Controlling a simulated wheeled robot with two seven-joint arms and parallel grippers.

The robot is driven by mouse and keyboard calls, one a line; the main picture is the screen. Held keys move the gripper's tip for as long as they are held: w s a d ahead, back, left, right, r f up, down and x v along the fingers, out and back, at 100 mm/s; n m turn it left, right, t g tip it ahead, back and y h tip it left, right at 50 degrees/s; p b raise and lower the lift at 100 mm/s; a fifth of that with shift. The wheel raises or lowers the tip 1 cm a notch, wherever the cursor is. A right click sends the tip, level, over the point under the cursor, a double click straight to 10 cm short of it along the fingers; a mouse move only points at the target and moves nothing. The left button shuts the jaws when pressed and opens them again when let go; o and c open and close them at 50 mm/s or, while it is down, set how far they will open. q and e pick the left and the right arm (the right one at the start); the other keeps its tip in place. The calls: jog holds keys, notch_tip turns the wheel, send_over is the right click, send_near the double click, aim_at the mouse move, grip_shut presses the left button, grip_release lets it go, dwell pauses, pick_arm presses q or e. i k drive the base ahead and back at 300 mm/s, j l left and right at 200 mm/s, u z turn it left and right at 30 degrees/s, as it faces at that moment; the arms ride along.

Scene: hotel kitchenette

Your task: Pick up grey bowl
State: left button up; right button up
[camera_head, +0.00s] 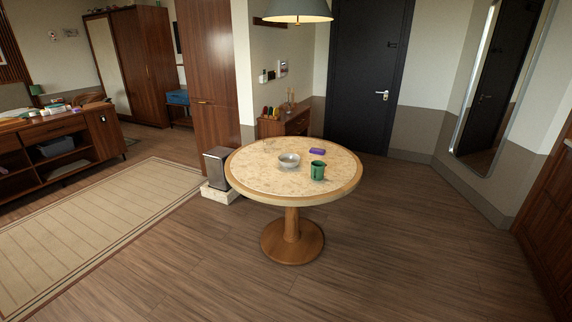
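A small grey bowl (289,161) stands upright near the middle of a round table (250,181) with a pale stone-like top and wooden rim. A green mug (318,170) stands just to the right and nearer than the bowl. A small purple object (317,150) lies behind and to the right of the bowl. Neither of my grippers shows in the head view. The table is some way ahead of me.
Open wooden floor (400,270) surrounds the table. A grey bin (216,168) stands to its left, with a rug (100,220) farther left. A low wooden cabinet (290,124) stands behind. A pendant lamp (297,12) hangs above. A mirror (492,85) is at right.

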aim_at(288, 160)
jog(key=i+l+u, duration=0.25)
jog(key=i+l, duration=0.5)
jog(key=i+l+u, duration=0.3)
jog(key=i+l, duration=0.6)
